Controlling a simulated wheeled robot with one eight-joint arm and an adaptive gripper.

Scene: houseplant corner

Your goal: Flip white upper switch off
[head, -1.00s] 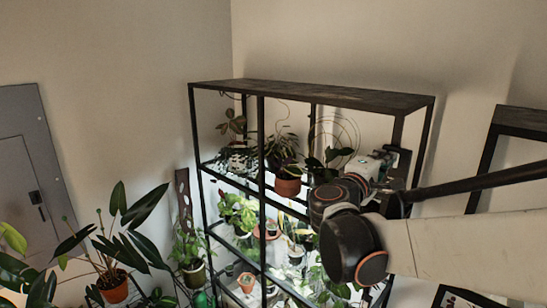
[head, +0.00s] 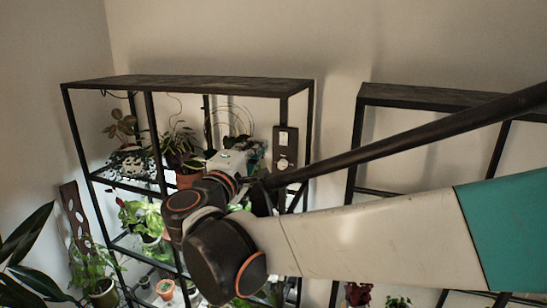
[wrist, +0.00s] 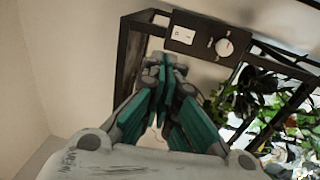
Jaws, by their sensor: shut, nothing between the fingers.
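A dark switch panel (head: 286,150) is mounted at the right end of the plant shelf. It carries a white rocker switch (head: 283,138) at its upper part and a round white knob (head: 283,163) below it. In the wrist view the white switch (wrist: 183,34) sits left of the knob (wrist: 224,46). My gripper (wrist: 164,62) is shut and empty; its teal-and-grey fingertips are just short of the panel's edge, near the switch side, with a visible gap to the switch. Whether the switch is on or off is too small to tell.
A black metal shelf (head: 190,83) holds several potted plants, including one in a terracotta pot (head: 188,179) beside my arm. A second dark shelf frame (head: 430,95) stands to the right. The wall above both is bare.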

